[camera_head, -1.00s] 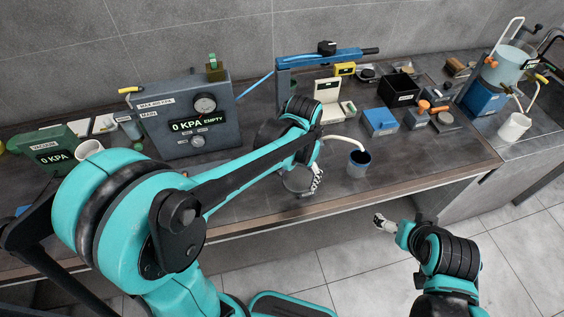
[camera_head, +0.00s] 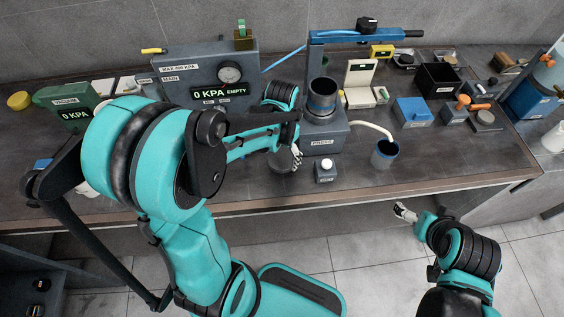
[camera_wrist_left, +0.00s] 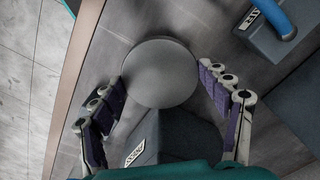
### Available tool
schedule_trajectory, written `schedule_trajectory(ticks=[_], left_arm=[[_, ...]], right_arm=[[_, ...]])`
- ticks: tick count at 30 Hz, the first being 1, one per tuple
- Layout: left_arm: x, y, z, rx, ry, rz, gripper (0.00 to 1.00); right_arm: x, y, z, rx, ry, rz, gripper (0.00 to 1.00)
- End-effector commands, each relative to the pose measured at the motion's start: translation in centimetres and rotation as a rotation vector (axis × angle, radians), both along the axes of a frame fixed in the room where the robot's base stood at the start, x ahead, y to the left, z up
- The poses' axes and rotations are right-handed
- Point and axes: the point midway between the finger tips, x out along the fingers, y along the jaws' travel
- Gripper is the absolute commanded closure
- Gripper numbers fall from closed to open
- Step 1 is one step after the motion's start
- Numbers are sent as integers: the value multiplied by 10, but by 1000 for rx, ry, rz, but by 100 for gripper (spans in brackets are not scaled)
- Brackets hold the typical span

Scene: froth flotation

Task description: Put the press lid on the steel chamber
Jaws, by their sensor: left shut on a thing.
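The press lid (camera_head: 282,160), a round grey disc, is held by my left gripper (camera_head: 295,156) over the worktop, left of the press base (camera_head: 322,137). In the left wrist view the lid (camera_wrist_left: 160,73) lies between the two purple-padded fingers of my left gripper (camera_wrist_left: 165,92). The steel chamber (camera_head: 322,97) stands upright on the press base, under the blue press arm (camera_head: 370,35), with its round top uncovered. The lid is apart from the chamber. My right gripper (camera_head: 403,212) hangs in front of the table edge, too small to tell its jaws.
A small grey block with a white knob (camera_head: 326,169) stands at the front of the press. A blue cup (camera_head: 385,153) with a pale hose is to its right. The dark gauge box (camera_head: 205,80) stands behind my left arm. The front table strip right of the cup is clear.

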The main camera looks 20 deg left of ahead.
Motion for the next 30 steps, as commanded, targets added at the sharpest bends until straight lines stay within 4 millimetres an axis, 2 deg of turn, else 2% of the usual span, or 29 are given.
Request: schedule_trajectory(ticks=[6, 18, 19, 21, 30], left_arm=[[1, 0, -34, 0, 0, 0, 67], [0, -1, -40, 0, 0, 0, 66], [0, -1, -39, 0, 0, 0, 19], [0, -1, -38, 0, 0, 0, 3], [0, -1, -38, 0, 0, 0, 3]], right_arm=[[0, 0, -15, 0, 0, 0, 10], [0, 0, -18, 0, 0, 0, 10], [0, 0, -18, 0, 0, 0, 10], [0, 0, -17, 0, 0, 0, 10], [0, 0, -17, 0, 0, 0, 10]])
